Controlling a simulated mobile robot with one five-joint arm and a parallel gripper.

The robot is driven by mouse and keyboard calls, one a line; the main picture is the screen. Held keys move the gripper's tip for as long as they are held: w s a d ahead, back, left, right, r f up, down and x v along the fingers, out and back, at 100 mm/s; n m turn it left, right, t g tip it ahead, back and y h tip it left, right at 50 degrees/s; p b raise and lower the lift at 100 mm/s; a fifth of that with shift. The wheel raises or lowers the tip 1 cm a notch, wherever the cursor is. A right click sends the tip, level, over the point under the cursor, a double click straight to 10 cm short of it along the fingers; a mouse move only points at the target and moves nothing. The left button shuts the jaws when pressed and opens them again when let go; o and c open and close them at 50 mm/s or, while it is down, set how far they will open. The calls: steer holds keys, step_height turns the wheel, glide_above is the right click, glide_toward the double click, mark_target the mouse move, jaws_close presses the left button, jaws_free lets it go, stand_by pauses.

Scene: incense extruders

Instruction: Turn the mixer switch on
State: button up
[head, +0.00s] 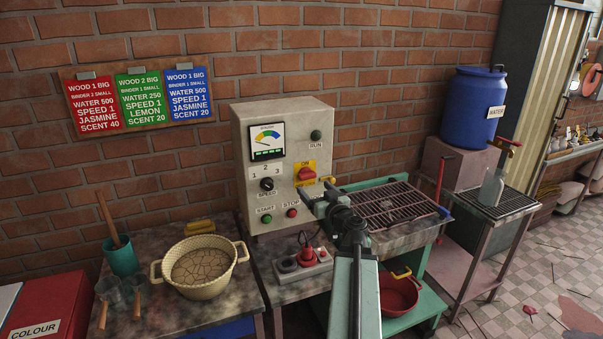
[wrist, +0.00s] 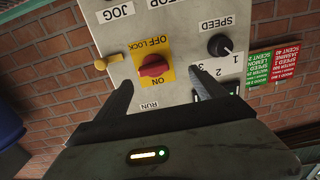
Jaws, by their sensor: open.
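The mixer switch (head: 306,173) is a red rotary knob on a yellow plate, on the front of the grey control box (head: 262,215). The wrist view shows the switch (wrist: 153,66) upside down, with "ON" at one end of the plate and "OFF LOCK" at the other. The knob's grip looks roughly crosswise to these labels. My gripper (head: 316,189) is in front of the box, just below and right of the switch. In the wrist view my gripper (wrist: 160,80) is open, its fingers on either side of the knob, apparently apart from it.
The speed dial (head: 267,184), green start button (head: 265,219) and red stop button (head: 292,213) are near the switch. A wire rack (head: 393,205) stands to the right. A blue water barrel (head: 474,108) stands farther right.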

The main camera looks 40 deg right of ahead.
mark_target(309, 178)
steer(key=shift+h, duration=0.4)
steer(key=x, duration=0.4)
steer(key=d+x, duration=0.1)
steer(key=x, duration=0.2)
steer(key=shift+w+d+r, duration=0.1)
steer(key=shift+w+d, duration=0.05)
steer(key=shift+d, duration=0.05)
steer(key=c, duration=1.4)
steer(key=shift+o, duration=0.2)
